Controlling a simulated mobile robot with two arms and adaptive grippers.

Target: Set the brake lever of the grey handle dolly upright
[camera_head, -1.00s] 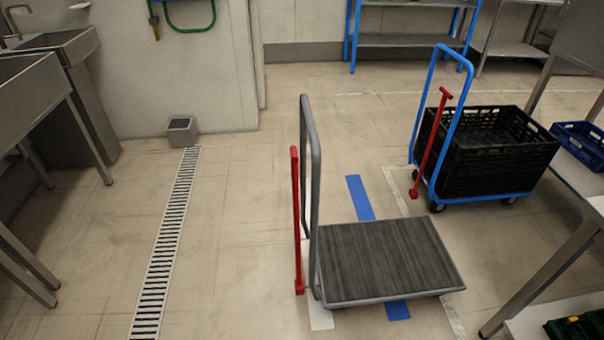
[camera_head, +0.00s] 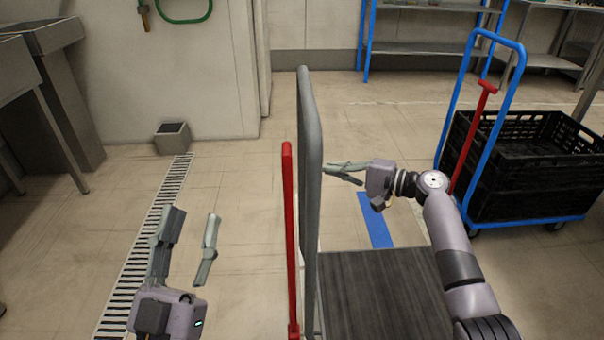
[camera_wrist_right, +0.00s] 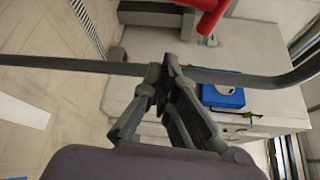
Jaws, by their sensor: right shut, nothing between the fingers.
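The grey handle dolly (camera_head: 385,295) stands in front of me, with its tall grey handle (camera_head: 309,120) at the left end of its dark deck. Its red brake lever (camera_head: 290,230) rises close beside the handle on the left and looks nearly vertical. My left gripper (camera_head: 210,230) is open and empty, to the left of the lever. My right gripper (camera_head: 328,170) is shut and empty, just right of the handle, over the deck side. In the right wrist view, the handle (camera_wrist_right: 75,64) crosses by the fingertips (camera_wrist_right: 163,75); I cannot tell whether they touch. The lever (camera_wrist_right: 205,8) shows beyond it.
A blue-handled dolly (camera_head: 524,62) with a black crate (camera_head: 535,150) and its own red lever (camera_head: 474,135) stands at the right. A floor drain (camera_head: 145,240) runs at the left beside sinks (camera_head: 45,35).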

